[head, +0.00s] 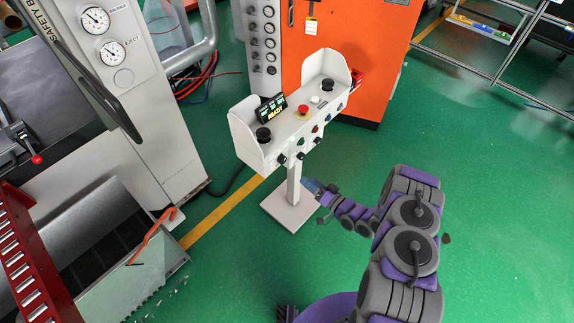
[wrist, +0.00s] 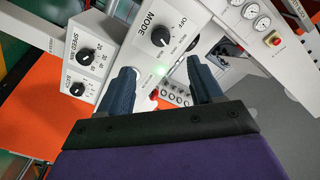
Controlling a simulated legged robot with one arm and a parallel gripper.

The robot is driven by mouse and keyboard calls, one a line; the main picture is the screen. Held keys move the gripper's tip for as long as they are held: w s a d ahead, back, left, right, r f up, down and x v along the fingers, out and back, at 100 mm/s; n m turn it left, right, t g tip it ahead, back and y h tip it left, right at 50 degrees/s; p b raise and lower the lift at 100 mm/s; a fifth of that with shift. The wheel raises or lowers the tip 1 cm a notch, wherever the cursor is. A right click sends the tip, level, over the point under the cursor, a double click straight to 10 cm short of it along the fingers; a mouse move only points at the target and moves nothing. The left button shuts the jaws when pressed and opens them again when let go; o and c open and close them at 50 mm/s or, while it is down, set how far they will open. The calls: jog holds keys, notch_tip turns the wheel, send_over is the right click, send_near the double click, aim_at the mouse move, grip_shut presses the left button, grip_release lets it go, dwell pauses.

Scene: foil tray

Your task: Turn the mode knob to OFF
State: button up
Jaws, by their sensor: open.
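The mode knob (wrist: 160,37) is a round black knob on a white panel at the top of the wrist view. "MODE" is printed to its left and "OFF" to its upper right; its exact pointing direction is too small to tell. My gripper (wrist: 160,68) is open, with its two dark fingers apart and the knob beyond the gap between their tips, not touched. In the head view my gripper (head: 319,189) is low beside the post of the white console (head: 263,154), below its front knobs. Which of those is the mode knob I cannot tell there.
Speed knob (wrist: 86,54) and batch knob (wrist: 77,89) sit left of the mode knob. The console has a READY display (head: 273,108) and a red button (head: 303,111). An orange machine (head: 350,60) stands behind; green floor is clear at right.

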aim_at(284, 162)
jog(key=b+x, duration=0.2)
jog(key=x, duration=1)
jog(key=shift+w+a, duration=0.25)
jog(key=shift+w, duration=0.05)
jog(key=shift+c, duration=0.5)
jog(key=c, duration=1)
jog(key=shift+o, duration=0.2)
